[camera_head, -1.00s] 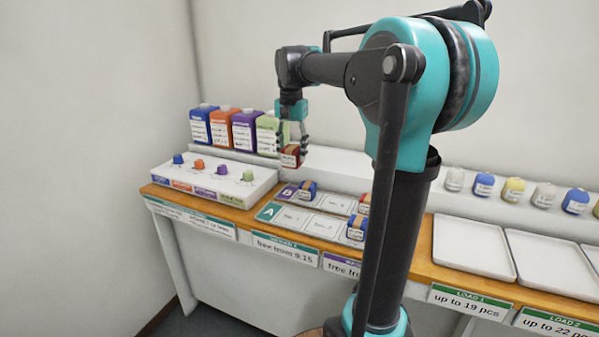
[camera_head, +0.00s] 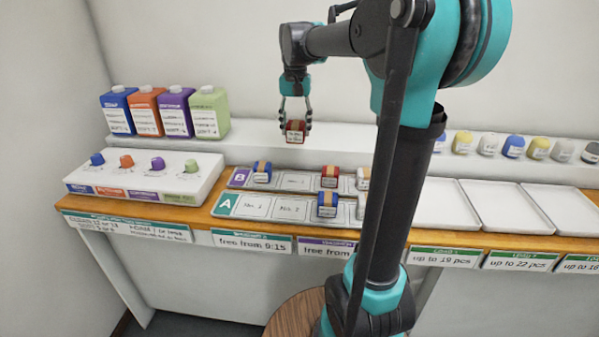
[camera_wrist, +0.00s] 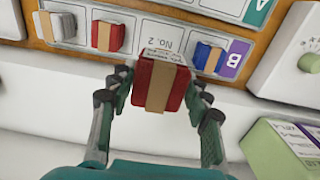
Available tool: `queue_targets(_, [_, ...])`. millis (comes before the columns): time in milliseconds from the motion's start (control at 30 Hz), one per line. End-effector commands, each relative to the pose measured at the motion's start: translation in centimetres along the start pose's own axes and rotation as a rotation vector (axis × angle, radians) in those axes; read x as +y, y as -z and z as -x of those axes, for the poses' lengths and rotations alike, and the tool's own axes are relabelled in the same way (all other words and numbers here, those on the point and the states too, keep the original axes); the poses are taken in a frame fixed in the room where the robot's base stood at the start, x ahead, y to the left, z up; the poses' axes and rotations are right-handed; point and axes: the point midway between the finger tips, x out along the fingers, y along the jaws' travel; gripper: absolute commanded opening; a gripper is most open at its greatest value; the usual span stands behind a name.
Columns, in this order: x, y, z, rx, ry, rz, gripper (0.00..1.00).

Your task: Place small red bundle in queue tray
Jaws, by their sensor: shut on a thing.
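My gripper (camera_head: 296,120) is shut on a small red bundle (camera_head: 295,133) with a tan band and a white label; the bundle also shows in the wrist view (camera_wrist: 165,85). It is held in the air above the counter, near the back ledge. Below are two queue trays, B (camera_head: 292,182) and A (camera_head: 280,212). In tray B, a blue bundle (camera_head: 262,171) is beside the letter, slot No. 2 (camera_wrist: 165,45) is empty, then come another red bundle (camera_head: 330,176) and a whitish one (camera_wrist: 58,25). Tray A has bare No. 1 and No. 2 slots and a blue bundle (camera_head: 327,204).
Coloured bottles (camera_head: 174,112) stand on the back ledge at left, behind a white box with knobs (camera_head: 150,180). Empty white load trays (camera_head: 505,206) lie at right. Several small bundles (camera_head: 513,146) line the right ledge. My arm hides the right ends of the queue trays.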

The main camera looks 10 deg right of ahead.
Motion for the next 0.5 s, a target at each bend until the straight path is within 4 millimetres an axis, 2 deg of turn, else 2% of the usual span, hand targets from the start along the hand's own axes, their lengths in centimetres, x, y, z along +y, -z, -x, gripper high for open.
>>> queue_targets(100, [0.0, 0.0, -3.0, 0.0, 0.0, -0.001, 0.19])
queue_targets(300, [0.0, 0.0, -7.8, 0.0, 0.0, -0.001, 0.19])
queue_targets(500, [0.0, 0.0, -10.9, 0.0, 0.0, -0.001, 0.19])
